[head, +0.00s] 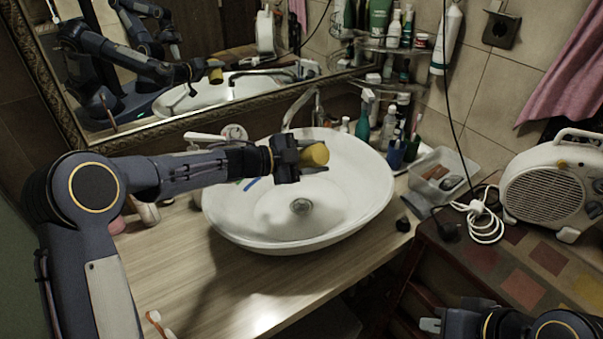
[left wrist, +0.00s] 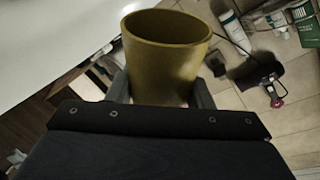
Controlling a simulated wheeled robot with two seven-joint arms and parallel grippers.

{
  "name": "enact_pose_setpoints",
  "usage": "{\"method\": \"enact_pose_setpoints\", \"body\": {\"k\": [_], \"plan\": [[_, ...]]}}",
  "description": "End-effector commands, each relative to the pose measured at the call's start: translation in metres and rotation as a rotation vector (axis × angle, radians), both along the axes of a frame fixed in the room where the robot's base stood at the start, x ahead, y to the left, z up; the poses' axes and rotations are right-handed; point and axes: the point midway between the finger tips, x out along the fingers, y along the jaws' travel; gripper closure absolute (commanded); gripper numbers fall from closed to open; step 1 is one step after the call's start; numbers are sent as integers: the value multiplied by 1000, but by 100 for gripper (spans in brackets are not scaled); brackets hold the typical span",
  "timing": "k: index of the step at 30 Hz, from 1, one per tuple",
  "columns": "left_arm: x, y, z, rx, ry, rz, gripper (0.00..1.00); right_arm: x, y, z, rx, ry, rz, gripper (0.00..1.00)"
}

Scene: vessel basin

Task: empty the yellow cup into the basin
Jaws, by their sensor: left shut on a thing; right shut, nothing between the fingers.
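The yellow cup (head: 317,155) is held between the fingers of my left gripper (head: 308,158), which is shut on it. The cup is above the white basin (head: 235,225), over its back half and behind the drain. It looks tipped onto its side in the head view. In the left wrist view the cup (left wrist: 165,60) sits between the two fingers (left wrist: 160,92), with its rim facing away from the wrist. Its contents are hidden. My right gripper (head: 432,325) is shut and empty at the bottom right, away from the basin.
A faucet (head: 300,107) stands behind the basin, below a framed mirror (head: 200,55). Bottles and a blue cup (head: 396,155) crowd the right side. A clear tray (head: 440,175) and a white heater (head: 550,185) stand further right. The wooden counter (head: 190,260) is mostly clear at front left.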

Motion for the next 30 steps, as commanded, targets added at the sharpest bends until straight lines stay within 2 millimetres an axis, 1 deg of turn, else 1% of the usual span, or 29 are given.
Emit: {"method": "enact_pose_setpoints", "body": {"k": [30], "plan": [[6,7,4,-100,97,1,97,0,0,20,0,0,0,100]]}}
